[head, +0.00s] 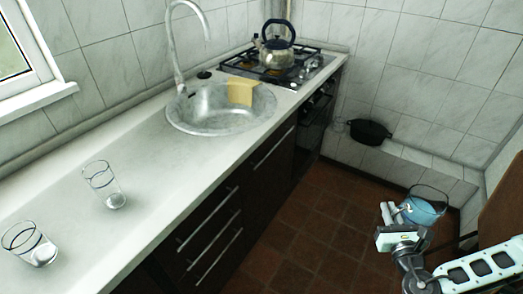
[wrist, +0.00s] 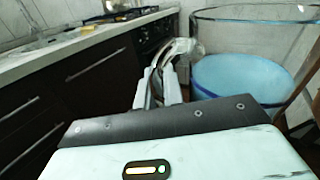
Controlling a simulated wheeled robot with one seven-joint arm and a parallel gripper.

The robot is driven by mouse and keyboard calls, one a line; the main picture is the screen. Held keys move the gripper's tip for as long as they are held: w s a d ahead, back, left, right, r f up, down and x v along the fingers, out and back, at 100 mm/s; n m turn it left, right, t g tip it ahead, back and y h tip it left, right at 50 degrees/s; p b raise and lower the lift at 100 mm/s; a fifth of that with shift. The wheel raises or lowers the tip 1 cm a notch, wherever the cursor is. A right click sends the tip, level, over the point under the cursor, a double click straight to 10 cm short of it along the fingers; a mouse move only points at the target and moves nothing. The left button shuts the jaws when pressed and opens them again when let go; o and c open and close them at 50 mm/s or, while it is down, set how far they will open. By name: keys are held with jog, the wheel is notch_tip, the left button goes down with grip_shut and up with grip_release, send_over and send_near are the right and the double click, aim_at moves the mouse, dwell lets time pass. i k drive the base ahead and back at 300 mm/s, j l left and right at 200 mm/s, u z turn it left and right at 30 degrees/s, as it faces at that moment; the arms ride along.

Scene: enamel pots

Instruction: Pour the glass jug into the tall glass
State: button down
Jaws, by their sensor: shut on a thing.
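The glass jug (head: 424,211) is clear and holds blue liquid. It is off the counter, over the floor at the right of the head view, and looks roughly upright. My gripper (head: 393,212) is shut on its handle; the wrist view shows the fingers (wrist: 163,85) at the handle and the jug (wrist: 245,85) to their right. Two clear glasses stand upright on the counter at the left of the head view. The farther one (head: 103,184) looks like the tall glass and seems empty. The nearer, wider-looking one (head: 29,244) also seems empty. My gripper is far to the right of both.
The pale counter (head: 140,150) runs to a round sink (head: 205,118) with a tap (head: 173,45) and a yellow sponge (head: 240,92). A kettle (head: 276,54) stands on the hob. A black pot (head: 369,131) sits on a low ledge. The floor between counter and jug is clear.

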aim_at(99, 174)
jog(key=l+u, duration=0.15)
jog(key=u, duration=0.55)
jog(key=i, duration=0.05)
